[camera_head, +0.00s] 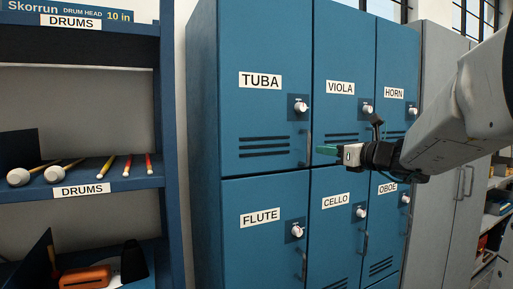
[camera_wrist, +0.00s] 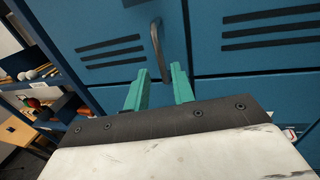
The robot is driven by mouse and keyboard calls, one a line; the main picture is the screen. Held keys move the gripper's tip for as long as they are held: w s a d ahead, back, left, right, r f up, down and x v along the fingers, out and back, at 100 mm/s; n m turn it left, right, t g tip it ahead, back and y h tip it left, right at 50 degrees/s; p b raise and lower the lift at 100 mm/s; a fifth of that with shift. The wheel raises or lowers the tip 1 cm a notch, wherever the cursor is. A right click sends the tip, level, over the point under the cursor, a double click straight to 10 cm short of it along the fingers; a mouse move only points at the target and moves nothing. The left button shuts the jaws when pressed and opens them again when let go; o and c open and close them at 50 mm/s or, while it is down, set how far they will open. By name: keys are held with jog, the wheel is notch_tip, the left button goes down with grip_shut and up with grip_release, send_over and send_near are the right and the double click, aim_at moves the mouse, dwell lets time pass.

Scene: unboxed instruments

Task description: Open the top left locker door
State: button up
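The top left locker door, labelled TUBA (camera_head: 262,120), is blue and shut, with a round white lock knob (camera_head: 300,107) and a grey bar handle (camera_head: 308,147) low on its right edge. In the wrist view the handle (camera_wrist: 157,45) runs down towards the gap between my fingertips, its lower end showing between them. My gripper (camera_wrist: 161,75) is open with two teal fingers, and nothing is clamped. In the head view my gripper (camera_head: 324,150) is just right of the handle, close to the locker front. I cannot tell whether the fingers reach around the bar.
The VIOLA door (camera_head: 341,110), HORN door (camera_head: 394,70), FLUTE door (camera_head: 262,235) and CELLO door (camera_head: 333,225) adjoin, all shut. A blue shelf (camera_head: 95,184) with drum mallets stands at the left. A grey cabinet (camera_head: 435,215) is at the right behind my arm.

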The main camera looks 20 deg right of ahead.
aim_at(308, 160)
jog(key=x, duration=0.7)
jog(key=shift+w, duration=0.25)
grip_shut()
